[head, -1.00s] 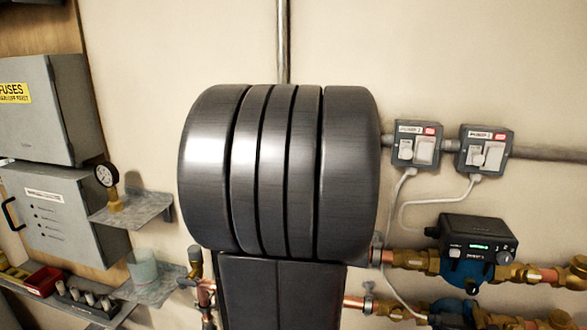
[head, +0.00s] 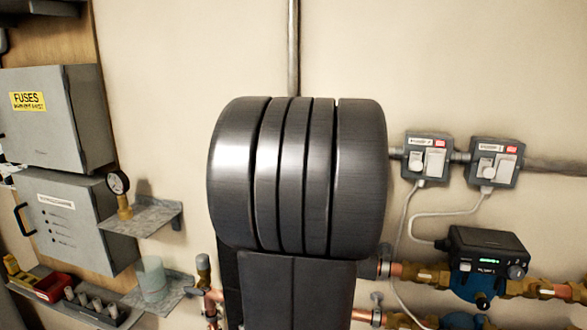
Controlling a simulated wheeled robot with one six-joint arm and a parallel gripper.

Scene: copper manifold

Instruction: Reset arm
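A large dark grey ribbed cylinder with a flat dark link below it fills the middle of the head view; it looks like part of my own arm. My gripper is not in view, so I cannot see whether it is open or holds anything. The arm hides the wall and part of the copper pipework (head: 363,315) behind it.
A grey fuse box (head: 50,125) and a second grey box (head: 75,225) are on the left. A gauge (head: 120,192) stands on a small shelf (head: 150,218); a translucent cup (head: 152,278) sits below. Two switches (head: 428,160) and a pump (head: 480,262) are on the right.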

